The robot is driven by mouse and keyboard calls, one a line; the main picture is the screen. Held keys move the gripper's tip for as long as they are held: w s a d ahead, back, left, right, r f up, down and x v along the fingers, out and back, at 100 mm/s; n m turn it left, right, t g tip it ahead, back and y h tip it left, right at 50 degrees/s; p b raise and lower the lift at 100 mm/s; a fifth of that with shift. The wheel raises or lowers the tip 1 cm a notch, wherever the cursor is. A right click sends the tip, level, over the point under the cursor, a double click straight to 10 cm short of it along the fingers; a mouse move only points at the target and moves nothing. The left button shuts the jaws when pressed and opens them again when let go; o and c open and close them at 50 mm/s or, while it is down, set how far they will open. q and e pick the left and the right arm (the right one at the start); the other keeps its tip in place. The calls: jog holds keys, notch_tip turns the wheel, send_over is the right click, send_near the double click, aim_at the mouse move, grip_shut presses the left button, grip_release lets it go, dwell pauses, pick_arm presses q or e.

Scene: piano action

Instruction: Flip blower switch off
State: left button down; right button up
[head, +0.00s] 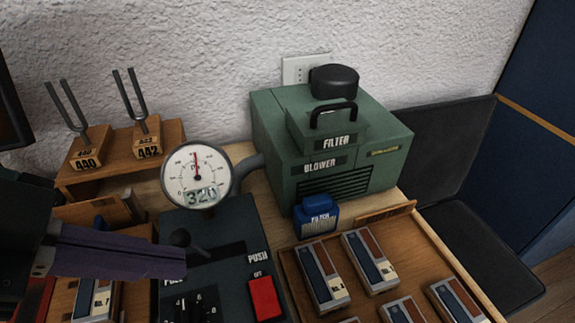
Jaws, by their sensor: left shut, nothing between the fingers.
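The green blower box (280,180) with "BLOWER" and "FILTER" labels stands against the wall. In front of it is a dark control panel (235,222) with a red switch (265,298) at its right side, below a small "OFF" label. I cannot tell which way the switch is set. My left gripper (180,264) comes in from the left, shut and empty, over the panel's left part, apart from the red switch. It hides part of the panel. My right gripper is not in view.
A round gauge (196,176) reading 320 rises behind the panel. A blue filter (316,217) stands before the blower. A wooden tray (293,262) of several labelled blocks lies at right. Tuning forks (133,97) stand in a wooden rack at the back left.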

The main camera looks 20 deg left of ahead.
pick_arm(q)
jog(key=b, duration=0.2)
send_over(267, 285)
jog(key=s+a, duration=0.1)
jog(key=s, duration=0.1)
notch_tip(267, 285, down, 7)
jog(key=shift+f, duration=0.15)
jog(key=shift+w+a+f, duration=0.1)
jog(key=shift+a+f, duration=0.05)
jog(key=shift+f, duration=0.5)
jog(key=shift+a+f, duration=0.15)
jog(key=shift+f, duration=1.05)
jog(key=shift+w+a+f+b, duration=0.15)
jog(key=shift+f+b, duration=0.15)
jog(key=shift+b, duration=0.2)
